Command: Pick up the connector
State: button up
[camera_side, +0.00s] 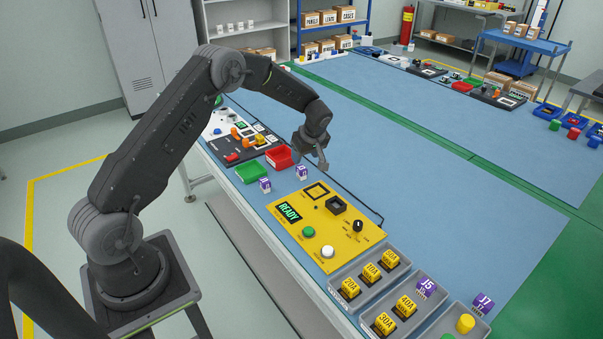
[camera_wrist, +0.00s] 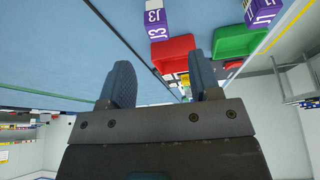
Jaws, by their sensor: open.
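Several purple-and-white labelled blocks could be the connector; the frames do not show which is meant. The block marked J3 (camera_wrist: 157,22) is near the red tray in the wrist view, and it also shows in the side view (camera_side: 301,173). A second purple block (camera_side: 265,185) stands by the green tray. Blocks J5 (camera_side: 426,287) and J7 (camera_side: 482,303) are in grey trays at the front right. My gripper (camera_side: 319,160) is open and empty, above the table, near and above J3. Its two fingers (camera_wrist: 162,75) show apart in the wrist view, with nothing between them.
A dark panel with coloured parts (camera_side: 243,147) lies behind. The blue table right of the panel is clear.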

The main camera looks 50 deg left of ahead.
aim_at(302, 168)
jog(key=x, duration=0.8)
jog(key=shift+w+d+f, duration=0.1)
jog(key=shift+w+f, duration=0.05)
jog(key=shift+f, duration=0.3)
jog(key=c, duration=1)
jog(key=shift+r, duration=0.15)
